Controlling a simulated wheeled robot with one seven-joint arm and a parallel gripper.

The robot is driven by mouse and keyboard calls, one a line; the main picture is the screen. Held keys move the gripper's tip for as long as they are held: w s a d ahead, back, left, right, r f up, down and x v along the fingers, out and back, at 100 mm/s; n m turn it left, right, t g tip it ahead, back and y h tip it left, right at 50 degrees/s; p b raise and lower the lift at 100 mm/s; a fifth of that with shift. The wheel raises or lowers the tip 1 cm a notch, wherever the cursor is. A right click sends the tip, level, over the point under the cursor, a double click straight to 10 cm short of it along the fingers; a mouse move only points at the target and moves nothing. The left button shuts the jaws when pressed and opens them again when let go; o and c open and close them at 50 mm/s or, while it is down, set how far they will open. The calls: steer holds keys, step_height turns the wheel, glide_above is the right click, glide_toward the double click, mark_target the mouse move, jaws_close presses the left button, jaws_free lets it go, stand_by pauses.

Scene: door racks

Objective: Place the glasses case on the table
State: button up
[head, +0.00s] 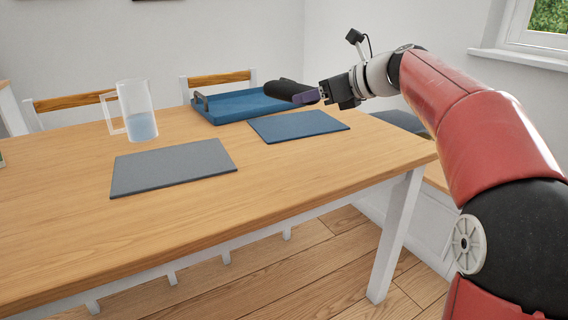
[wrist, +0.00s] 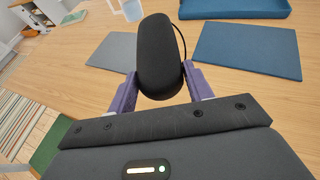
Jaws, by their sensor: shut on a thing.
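The glasses case (wrist: 158,55) is black, long and rounded. In the wrist view it sits between the two purple fingers of my gripper (wrist: 160,90), which is shut on it. In the head view the case (head: 287,90) is held in the air at the end of my gripper (head: 312,97), in front of the blue tray from this camera. The wooden table (head: 80,235) lies below, and the case is apart from its top as far as I can tell. The far end of the case points away from my wrist.
A blue tray (head: 236,118) stands at the back of the table. A blue mat (head: 298,126) and a grey mat (head: 172,167) lie flat on it. A clear pitcher (head: 138,112) with bluish liquid stands at the left. Bare wood is free at the front and around the mats.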

mark_target(309, 178)
step_height(309, 178, down, 19)
steer(key=b, duration=0.4)
steer(key=shift+r, duration=0.15)
steer(key=o, duration=1)
